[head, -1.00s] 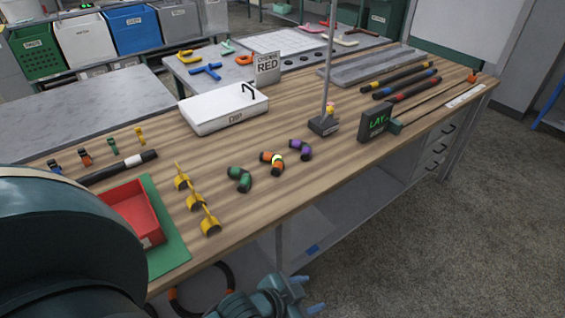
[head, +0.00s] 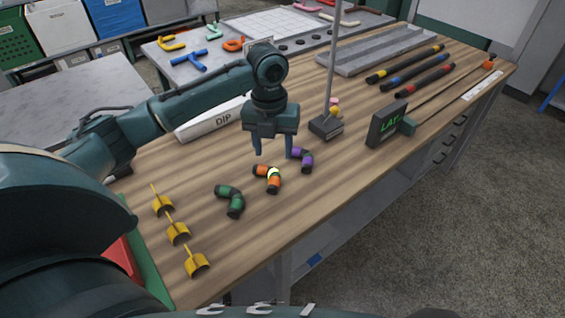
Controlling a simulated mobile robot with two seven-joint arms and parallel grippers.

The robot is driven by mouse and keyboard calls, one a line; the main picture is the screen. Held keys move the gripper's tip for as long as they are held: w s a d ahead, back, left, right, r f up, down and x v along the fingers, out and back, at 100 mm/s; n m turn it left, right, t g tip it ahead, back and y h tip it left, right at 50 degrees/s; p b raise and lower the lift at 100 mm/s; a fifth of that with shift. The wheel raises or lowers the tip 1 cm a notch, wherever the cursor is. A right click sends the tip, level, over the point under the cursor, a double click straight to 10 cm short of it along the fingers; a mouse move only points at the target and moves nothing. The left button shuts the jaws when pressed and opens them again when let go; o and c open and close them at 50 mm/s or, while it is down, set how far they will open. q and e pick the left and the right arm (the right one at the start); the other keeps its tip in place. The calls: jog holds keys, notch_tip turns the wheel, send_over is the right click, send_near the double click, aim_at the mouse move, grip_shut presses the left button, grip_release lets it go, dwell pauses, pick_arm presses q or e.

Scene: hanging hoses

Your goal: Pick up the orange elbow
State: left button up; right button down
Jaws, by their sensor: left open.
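The orange elbow (head: 273,184) lies on the wooden bench, with black ends and a pale yellow-green band at its bend. A green elbow (head: 235,200) lies to its left and a purple elbow (head: 305,160) to its right. My left gripper (head: 273,153) is open and empty, fingers pointing down. In the head view it appears just above and behind the orange elbow, apart from it. Its right finger partly overlaps the purple elbow's end in the picture. My right gripper is not in view.
Several yellow clips (head: 178,232) stand at the left, near a red tray (head: 122,258) on a green mat. A post on a dark base (head: 326,126) and a black display (head: 386,123) stand right of the elbows.

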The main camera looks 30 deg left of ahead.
pick_arm(q)
send_over(273, 181)
jog(key=f, duration=0.6)
jog(key=shift+s+d+f, duration=0.1)
jog(key=shift+s+d, duration=0.1)
jog(key=shift+s, duration=0.1)
jog(key=shift+w+a+f, duration=0.1)
jog(key=shift+w+f, duration=0.05)
jog(key=shift+f, duration=1.35)
jog(key=shift+w+f, duration=0.15)
jog(key=shift+f, duration=1.3)
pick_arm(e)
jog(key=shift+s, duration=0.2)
pick_arm(q)
jog(key=shift+c, duration=0.2)
jog(key=c, duration=1)
